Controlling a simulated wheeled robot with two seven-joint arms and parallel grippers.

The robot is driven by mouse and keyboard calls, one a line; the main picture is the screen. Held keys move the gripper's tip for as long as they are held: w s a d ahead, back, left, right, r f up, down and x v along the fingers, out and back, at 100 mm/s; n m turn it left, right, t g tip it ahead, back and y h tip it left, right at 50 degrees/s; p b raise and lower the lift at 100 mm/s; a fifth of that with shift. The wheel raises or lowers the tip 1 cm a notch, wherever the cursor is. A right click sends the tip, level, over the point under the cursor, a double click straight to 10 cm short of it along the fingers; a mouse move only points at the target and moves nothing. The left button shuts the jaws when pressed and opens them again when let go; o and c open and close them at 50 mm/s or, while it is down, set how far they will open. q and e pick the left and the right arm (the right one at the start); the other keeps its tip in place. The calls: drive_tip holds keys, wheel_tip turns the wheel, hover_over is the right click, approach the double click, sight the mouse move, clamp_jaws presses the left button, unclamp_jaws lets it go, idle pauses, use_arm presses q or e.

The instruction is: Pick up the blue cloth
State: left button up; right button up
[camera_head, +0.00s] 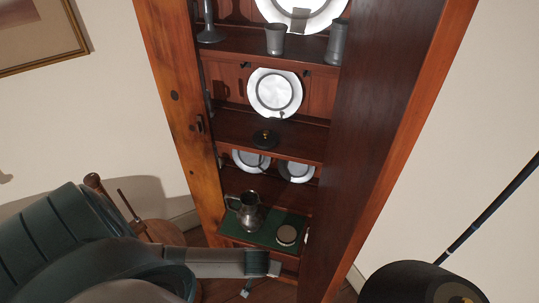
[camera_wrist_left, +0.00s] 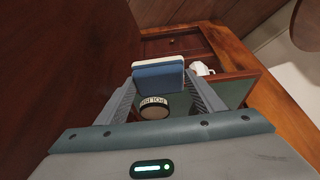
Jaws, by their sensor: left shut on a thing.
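The blue cloth (camera_wrist_left: 158,77) shows in the left wrist view as a small folded block, blue with a pale upper edge. It sits upright between the two fingertips of my left gripper (camera_wrist_left: 158,84), which is shut on it. In the head view my left gripper (camera_head: 262,264) reaches in from the left, low in front of the cabinet. A pale patch at its tip is too small to make out clearly there. My right gripper is not in view.
A green mat (camera_head: 264,230) on the low shelf bears a pewter jug (camera_head: 248,216) and a round tin (camera_head: 287,234). The cabinet's right side panel (camera_head: 372,110) stands close to the gripper. Plates (camera_head: 275,91) and cups fill upper shelves. A wooden stool (camera_head: 160,232) is at left.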

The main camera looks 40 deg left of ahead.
use_arm(q)
drive_tip(key=shift+s+d, duration=0.2)
drive_tip(key=shift+s, duration=0.3)
drive_tip(key=o, duration=0.5)
drive_tip(key=c, duration=0.4)
